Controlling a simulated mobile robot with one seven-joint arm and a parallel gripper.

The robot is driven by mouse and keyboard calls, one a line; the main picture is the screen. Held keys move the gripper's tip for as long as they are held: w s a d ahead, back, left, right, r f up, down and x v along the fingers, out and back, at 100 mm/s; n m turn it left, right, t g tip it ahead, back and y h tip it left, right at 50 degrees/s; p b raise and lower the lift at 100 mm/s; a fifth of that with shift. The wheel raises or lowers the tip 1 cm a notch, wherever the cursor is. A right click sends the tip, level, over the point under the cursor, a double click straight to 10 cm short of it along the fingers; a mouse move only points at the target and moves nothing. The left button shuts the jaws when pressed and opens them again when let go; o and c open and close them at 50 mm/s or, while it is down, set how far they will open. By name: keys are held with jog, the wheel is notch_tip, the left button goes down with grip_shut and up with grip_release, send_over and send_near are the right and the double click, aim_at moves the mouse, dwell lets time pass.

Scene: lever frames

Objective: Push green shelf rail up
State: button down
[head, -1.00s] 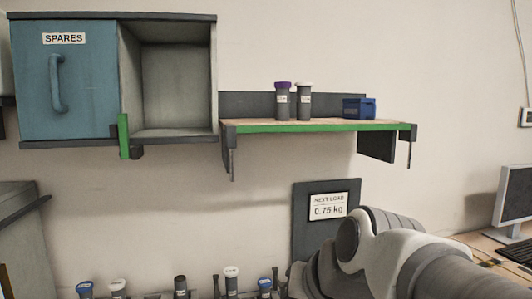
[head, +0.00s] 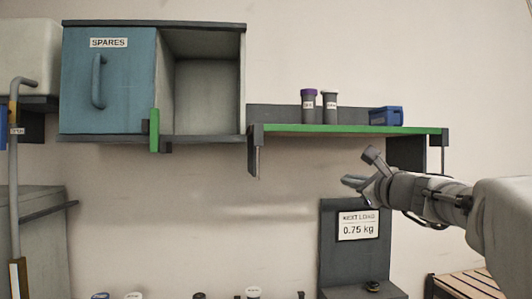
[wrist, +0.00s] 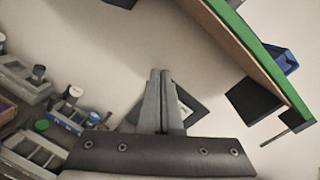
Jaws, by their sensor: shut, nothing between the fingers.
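The green shelf rail (head: 345,129) runs along the front edge of a wooden wall shelf, between dark end brackets. It looks about level in the head view. In the wrist view the rail (wrist: 250,40) slants across the upper right. My gripper (head: 347,182) is below the shelf's right half, apart from the rail, pointing left. In the wrist view its fingers (wrist: 160,74) are together with nothing held, and the rail is up and to the right of them.
Two capped vials (head: 319,106) and a blue box (head: 386,116) stand on the shelf. A blue SPARES cabinet (head: 108,100) with a separate green piece (head: 154,130) is at left. A sign reading 0.75 kg (head: 357,226) stands below my gripper. Wall left of my gripper is clear.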

jog(key=w+d+r+m+t+h+b, duration=0.1)
jog(key=d+r+m+t+h, duration=0.1)
jog(key=d+m, duration=0.6)
jog(key=shift+d+r+t+b, duration=0.15)
jog(key=shift+r+t+b, duration=0.25)
jog(key=shift+r+t, duration=0.15)
